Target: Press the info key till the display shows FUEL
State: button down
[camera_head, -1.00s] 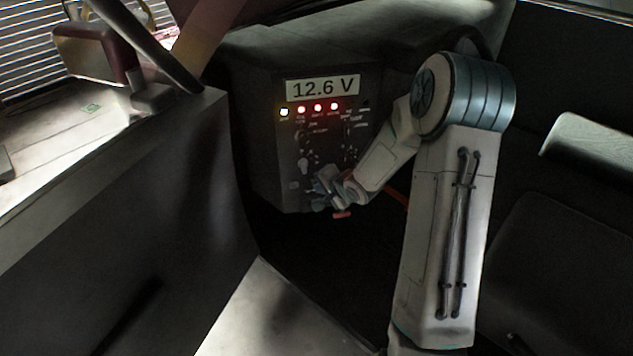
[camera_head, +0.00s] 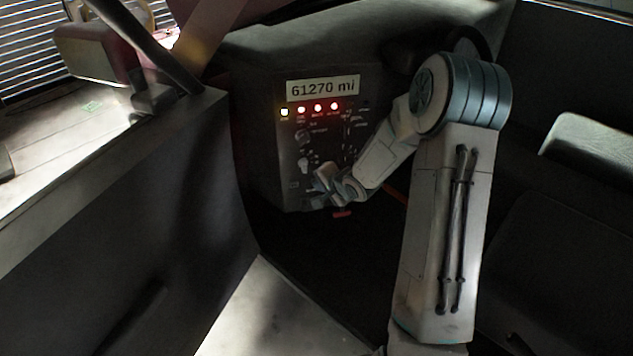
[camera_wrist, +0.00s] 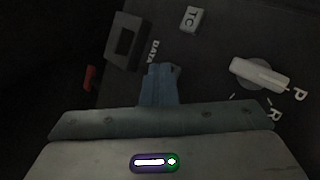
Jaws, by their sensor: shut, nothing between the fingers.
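The display (camera_head: 323,88) at the top of the dark panel reads "61270 mi" in the head view. My gripper (camera_head: 318,186) is at the lower part of the panel, with its fingers close to the panel face. In the wrist view my gripper (camera_wrist: 162,70) is shut and empty, its fingertips between the DATA label and the TC key (camera_wrist: 193,19). I cannot make out the info key; the fingers may cover it. I cannot tell whether the fingertips touch the panel.
A dark DATA socket (camera_wrist: 125,41) is left of my fingers, with a small red piece (camera_wrist: 90,77) beyond it. A pale selector lever (camera_wrist: 260,74) with P and R marks is at the right. A row of lit lamps (camera_head: 318,107) runs below the display.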

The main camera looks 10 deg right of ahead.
jog(key=shift+s, duration=0.8)
jog(key=shift+s, duration=2.5)
jog(key=shift+d, duration=0.1)
